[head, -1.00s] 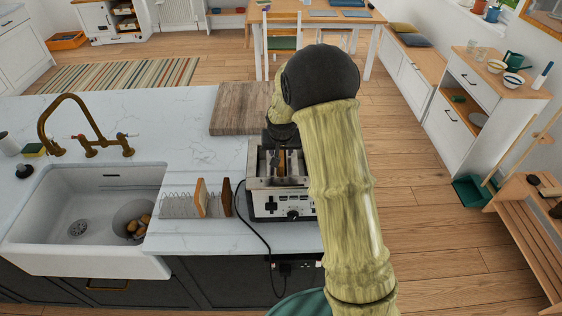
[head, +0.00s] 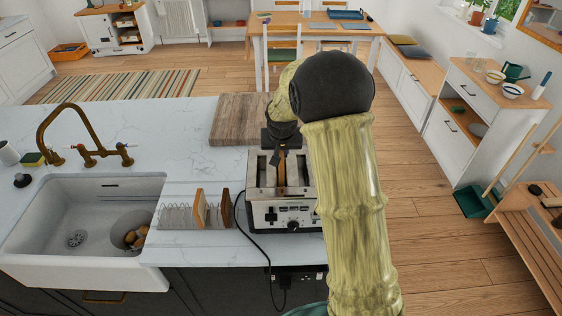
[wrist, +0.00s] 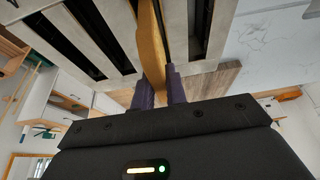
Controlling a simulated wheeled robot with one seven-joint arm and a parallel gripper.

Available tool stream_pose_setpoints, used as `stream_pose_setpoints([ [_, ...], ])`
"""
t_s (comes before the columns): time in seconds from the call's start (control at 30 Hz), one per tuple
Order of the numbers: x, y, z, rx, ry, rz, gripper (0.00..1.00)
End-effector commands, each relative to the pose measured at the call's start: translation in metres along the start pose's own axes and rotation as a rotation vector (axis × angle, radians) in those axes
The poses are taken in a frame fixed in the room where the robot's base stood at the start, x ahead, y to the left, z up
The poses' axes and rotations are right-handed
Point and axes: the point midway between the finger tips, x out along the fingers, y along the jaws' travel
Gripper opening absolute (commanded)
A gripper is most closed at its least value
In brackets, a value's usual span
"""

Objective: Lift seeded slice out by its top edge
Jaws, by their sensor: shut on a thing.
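The toaster (head: 283,214) stands on the counter, and its slots also show in the wrist view (wrist: 68,38). A tan-crusted slice (wrist: 151,45) stands on edge in one slot, and its edge shows in the head view (head: 293,174). My gripper (wrist: 161,84) has its two purple fingers on either side of the slice's edge, shut on it. In the head view my gripper (head: 281,158) is at the back part of the toaster, partly hidden by my arm. Seeds on the slice cannot be made out. The slice's lower part is hidden in the toaster.
A wire rack (head: 175,216) left of the toaster holds a light slice (head: 200,208) and a dark brown slice (head: 226,207). A wooden board (head: 238,122) lies behind the toaster. A sink (head: 85,225) is at the left.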

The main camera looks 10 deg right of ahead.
Motion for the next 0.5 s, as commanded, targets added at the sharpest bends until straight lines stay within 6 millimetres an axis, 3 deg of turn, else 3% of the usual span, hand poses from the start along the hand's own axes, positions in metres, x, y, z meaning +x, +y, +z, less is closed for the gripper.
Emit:
stream_pose_setpoints([
  [0.4,-0.07,0.0,-0.029,0.0,0.004,-0.001,0.0],
  [0.5,-0.076,-0.001,-0.024,-0.001,0.0,-0.001,0.0],
])
